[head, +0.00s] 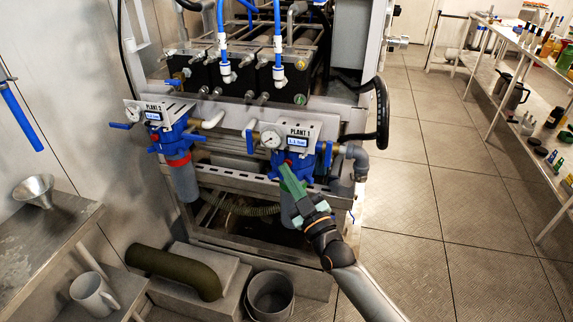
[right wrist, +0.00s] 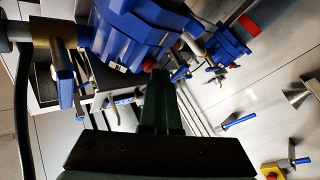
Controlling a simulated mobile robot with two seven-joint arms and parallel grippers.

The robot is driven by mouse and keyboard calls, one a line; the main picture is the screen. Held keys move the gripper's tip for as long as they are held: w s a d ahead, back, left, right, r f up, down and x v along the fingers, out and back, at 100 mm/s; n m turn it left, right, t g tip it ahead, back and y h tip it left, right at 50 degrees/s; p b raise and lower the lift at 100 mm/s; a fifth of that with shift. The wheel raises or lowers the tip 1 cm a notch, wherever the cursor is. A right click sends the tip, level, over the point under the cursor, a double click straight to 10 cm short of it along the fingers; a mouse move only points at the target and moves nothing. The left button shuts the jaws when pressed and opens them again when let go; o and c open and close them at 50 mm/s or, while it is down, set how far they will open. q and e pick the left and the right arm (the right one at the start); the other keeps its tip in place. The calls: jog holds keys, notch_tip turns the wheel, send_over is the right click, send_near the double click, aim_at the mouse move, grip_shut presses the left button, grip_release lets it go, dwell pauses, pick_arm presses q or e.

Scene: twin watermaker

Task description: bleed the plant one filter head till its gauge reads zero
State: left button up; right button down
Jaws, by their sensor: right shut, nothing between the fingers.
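The plant 1 filter head (head: 322,163) is blue, under a plate marked PLANT 1, on the front of the grey frame. Its round gauge (head: 270,139) is left of a small display (head: 298,142) whose digits are too small to read surely. My right gripper (head: 286,172), with green fingers, is shut and empty in front of the head and hides part of it. My left gripper is out of view.
The plant 2 filter head (head: 172,138), with its own gauge (head: 132,112), is to the left. A grey bucket (head: 270,296) and a thick green hose (head: 178,271) lie low in front. A bench with a funnel (head: 35,190) and jug (head: 94,295) is at left. The right floor is clear.

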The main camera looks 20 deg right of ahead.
jog(key=shift+s+a, duration=0.1)
jog(key=shift+s, duration=0.05)
dwell(0.4)
jog(key=shift+s+a+p, duration=0.4)
jog(key=shift+s+p, duration=0.2)
jog(key=s+a+p, duration=0.1)
jog(key=s+a, duration=0.1)
jog(key=s+p, duration=0.1)
jog(key=s, duration=0.1)
jog(key=shift+s+a+p, duration=0.1)
jog(key=shift+a+p, duration=0.2)
jog(key=shift+a, duration=0.1)
jog(key=shift+f, duration=0.1)
jog(key=s+d+f+m+g+h, duration=0.1)
jog(key=s+f+m+g, duration=0.4)
jog(key=s+f+g, duration=0.7)
jog(key=s+f, duration=1.1)
jog(key=f, duration=0.1)
jog(key=shift+s+d, duration=0.2)
jog(key=shift+d, duration=0.1)
